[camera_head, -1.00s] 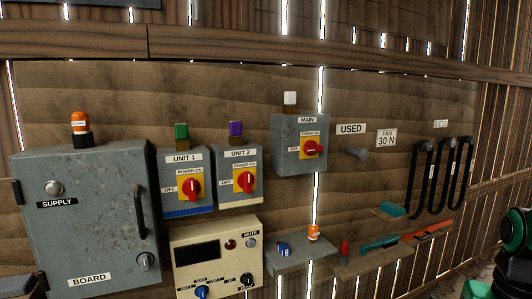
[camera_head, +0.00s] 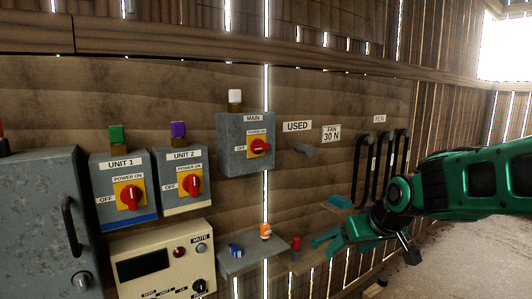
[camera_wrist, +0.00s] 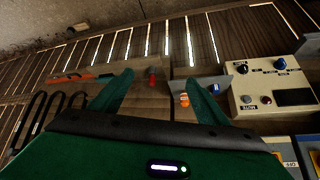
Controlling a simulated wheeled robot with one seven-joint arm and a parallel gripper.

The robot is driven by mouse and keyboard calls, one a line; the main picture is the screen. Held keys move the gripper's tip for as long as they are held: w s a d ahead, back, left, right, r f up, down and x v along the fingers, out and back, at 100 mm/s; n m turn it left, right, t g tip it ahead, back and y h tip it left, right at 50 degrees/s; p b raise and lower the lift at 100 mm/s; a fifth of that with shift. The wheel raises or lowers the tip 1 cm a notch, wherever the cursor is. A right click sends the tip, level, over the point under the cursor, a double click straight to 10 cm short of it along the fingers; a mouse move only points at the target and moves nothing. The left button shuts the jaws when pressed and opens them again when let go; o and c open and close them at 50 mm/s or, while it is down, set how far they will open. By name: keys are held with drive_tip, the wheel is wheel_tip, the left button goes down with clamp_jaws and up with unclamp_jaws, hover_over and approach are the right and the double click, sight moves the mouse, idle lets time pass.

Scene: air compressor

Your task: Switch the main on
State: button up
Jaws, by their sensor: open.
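The main switch box (camera_head: 235,158) is grey, mounted on the wooden wall in the middle of the head view. It bears a MAIN label, a yellow plate and a red rotary knob (camera_head: 260,147), with OFF written left of the plate and POWER ON above the knob. A white lamp (camera_head: 235,97) stands on top and looks unlit. My gripper (camera_wrist: 159,76) is open, with nothing between its green fingers in the wrist view. In the head view my arm reaches in from the right, below and right of the box, apart from it. The wrist view does not show the box.
Unit 1 (camera_head: 107,195) and Unit 2 (camera_head: 169,189) switch boxes are left of it. A cream control panel (camera_head: 140,247) is below them. A shelf (camera_head: 235,263) holds small blue and orange items. A grey peg (camera_head: 304,150) and black belts (camera_head: 383,160) are to the right.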

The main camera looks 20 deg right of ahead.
drive_tip(key=w+a+r+n+t+y, duration=0.3)
drive_tip(key=w+a+r+t, duration=0.35)
drive_tip(key=w+r, duration=0.5)
drive_tip(key=n+t+y, duration=0.1)
drive_tip(key=t+y, duration=0.1)
drive_tip(key=t, duration=0.2)
approach(263, 148)
drive_tip(key=shift+g, duration=0.25)
drive_tip(key=x, duration=0.9)
drive_tip(key=shift+w+r, duration=0.1)
drive_tip(key=shift+w, duration=0.15)
drive_tip(key=shift+d, duration=0.1)
drive_tip(key=c, duration=1)
